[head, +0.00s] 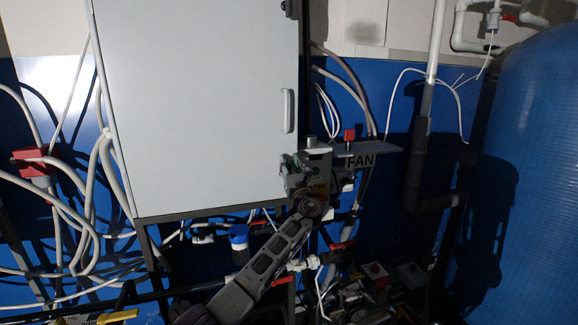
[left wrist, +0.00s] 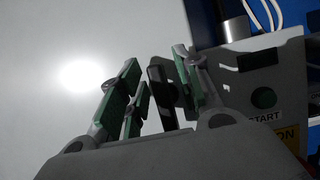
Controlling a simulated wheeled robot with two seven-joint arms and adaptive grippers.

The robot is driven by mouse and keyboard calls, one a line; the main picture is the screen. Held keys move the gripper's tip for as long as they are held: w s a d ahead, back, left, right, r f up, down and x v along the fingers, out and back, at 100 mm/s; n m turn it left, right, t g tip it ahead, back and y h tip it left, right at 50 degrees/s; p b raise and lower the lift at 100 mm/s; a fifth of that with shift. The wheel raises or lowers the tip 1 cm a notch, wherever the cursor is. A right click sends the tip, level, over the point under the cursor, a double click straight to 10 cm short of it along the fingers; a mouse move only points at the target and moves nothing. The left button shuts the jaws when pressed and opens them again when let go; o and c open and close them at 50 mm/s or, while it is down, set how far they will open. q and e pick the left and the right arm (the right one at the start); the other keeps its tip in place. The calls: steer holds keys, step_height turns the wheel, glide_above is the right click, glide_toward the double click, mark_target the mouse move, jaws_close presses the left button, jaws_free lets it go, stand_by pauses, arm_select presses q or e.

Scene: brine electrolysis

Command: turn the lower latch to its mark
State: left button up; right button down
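The large pale cabinet door (head: 200,100) fills the upper left middle of the head view. My left gripper (head: 293,162) is at the door's lower right corner. In the left wrist view its green-padded fingers (left wrist: 160,88) are spread. A dark upright bar, seemingly the lower latch (left wrist: 161,92), shows between them, nearer the right finger, with a gap on the left. I cannot tell whether any finger touches it. In the head view the gripper hides the latch. I cannot make out its mark. My right gripper is not in view.
A pale handle (head: 289,111) is on the door's right edge. A blue tank (head: 530,170) fills the right side. Pipes and cables crowd the area below.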

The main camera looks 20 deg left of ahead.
arm_select(q)
steer(key=c, duration=0.7)
jaws_close()
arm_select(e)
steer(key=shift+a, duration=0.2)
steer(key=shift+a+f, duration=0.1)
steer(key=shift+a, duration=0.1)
